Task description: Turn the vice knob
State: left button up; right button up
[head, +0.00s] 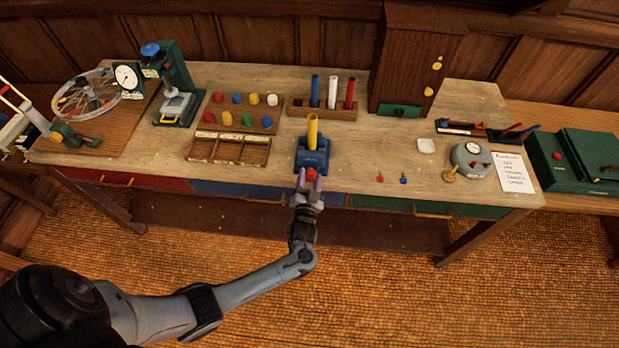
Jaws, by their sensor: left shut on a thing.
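A small blue vice (313,157) stands near the front edge of the workbench in the head view. A yellow tube (312,130) stands upright in it. The red vice knob (310,173) is at the front of the vice, facing me. My left gripper (310,181) reaches up from the front of the bench, with a finger on each side of the red knob, and is shut on it. The fingers hide part of the knob. My right gripper is not in view.
A rack of coloured tubes (323,110) stands behind the vice, and a wooden compartment tray (228,149) to its left. A round gauge (471,159) and a paper list (514,172) lie to the right. The bench (345,172) is clear just right of the vice.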

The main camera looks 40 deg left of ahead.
pick_arm(q)
jog(key=o, duration=1)
jog(key=shift+o, duration=0.2)
jog(key=v, duration=1)
jog(key=shift+s+d, duration=0.3)
